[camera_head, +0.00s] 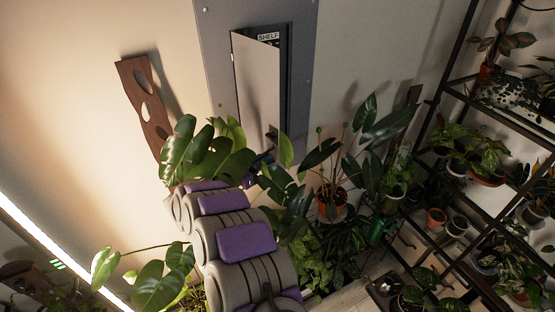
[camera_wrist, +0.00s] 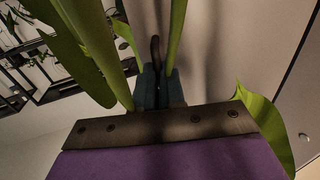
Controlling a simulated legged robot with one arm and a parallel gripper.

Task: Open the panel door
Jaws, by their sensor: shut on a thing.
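The panel door (camera_head: 252,85) is a pale flat door in a grey wall panel (camera_head: 219,55). It stands partly open, its right edge swung out from the frame, with a dark gap and a "SHELF" label (camera_head: 268,37) behind it. My gripper (camera_head: 266,157) is at the lower right part of the door, partly hidden by leaves. In the wrist view my gripper (camera_wrist: 160,88) is shut on the dark door handle (camera_wrist: 155,48), which stands up between the fingers. The pale door surface (camera_wrist: 235,50) fills the right of that view.
Large green leaves (camera_head: 185,150) crowd my arm and also cross the wrist view (camera_wrist: 88,40). A potted plant (camera_head: 331,198) stands right of the door. A black metal rack (camera_head: 440,90) with several plants fills the right. A brown wooden board (camera_head: 141,105) hangs left of the panel.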

